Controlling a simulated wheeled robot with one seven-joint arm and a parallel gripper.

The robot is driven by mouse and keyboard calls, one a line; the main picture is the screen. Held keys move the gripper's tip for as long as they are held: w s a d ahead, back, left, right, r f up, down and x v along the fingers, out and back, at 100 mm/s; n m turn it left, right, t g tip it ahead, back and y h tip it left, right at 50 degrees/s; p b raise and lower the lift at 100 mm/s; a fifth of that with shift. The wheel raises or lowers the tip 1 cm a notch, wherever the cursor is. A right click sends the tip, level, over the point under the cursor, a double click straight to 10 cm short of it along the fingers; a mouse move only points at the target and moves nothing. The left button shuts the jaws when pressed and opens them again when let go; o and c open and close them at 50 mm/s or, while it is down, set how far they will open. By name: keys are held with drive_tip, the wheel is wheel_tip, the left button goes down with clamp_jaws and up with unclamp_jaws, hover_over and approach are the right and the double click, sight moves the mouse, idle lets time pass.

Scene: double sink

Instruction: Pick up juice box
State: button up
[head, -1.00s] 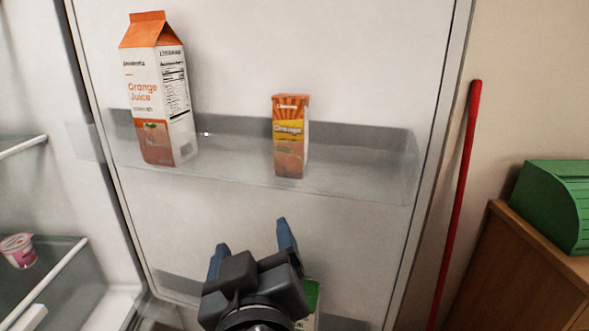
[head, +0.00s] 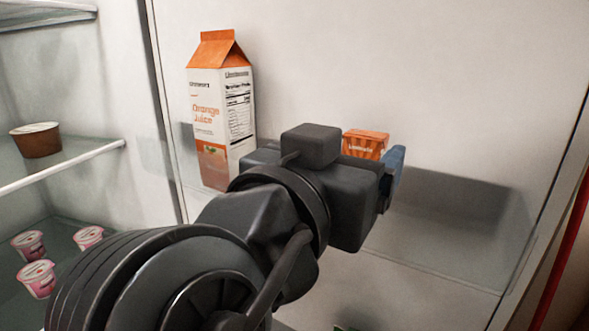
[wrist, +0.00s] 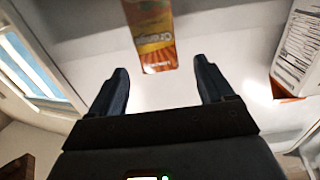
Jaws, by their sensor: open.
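The small orange juice box (head: 365,143) stands in the door shelf of the open fridge. In the head view only its top shows behind my gripper (head: 392,172); the rest is hidden. In the wrist view the juice box (wrist: 154,38) appears upside down, straight ahead and centred between my gripper's two blue fingers (wrist: 166,84). The fingers are apart with nothing between them, and the box lies just beyond the tips. I cannot tell the exact gap.
A tall orange juice carton (head: 221,115) stands left of the box in the same clear door shelf (head: 455,225), close to my gripper. Right of the box the shelf is clear. Fridge shelves at left hold a brown bowl (head: 37,140) and pink-labelled cups (head: 37,278).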

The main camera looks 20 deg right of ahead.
sight(370, 133)
drive_tip(key=x, duration=0.2)
drive_tip(key=p+x, duration=0.1)
drive_tip(key=x, duration=0.1)
drive_tip(key=p+x, duration=0.1)
drive_tip(key=x, duration=0.1)
drive_tip(key=shift+d+r, duration=0.2)
drive_tip(key=shift+r, duration=0.2)
drive_tip(key=shift+w+d+f, duration=0.1)
drive_tip(key=shift+w+d, duration=0.2)
drive_tip(key=shift+d, duration=0.05)
drive_tip(key=shift+c, duration=0.5)
clamp_jaws()
drive_tip(key=shift+r, duration=0.25)
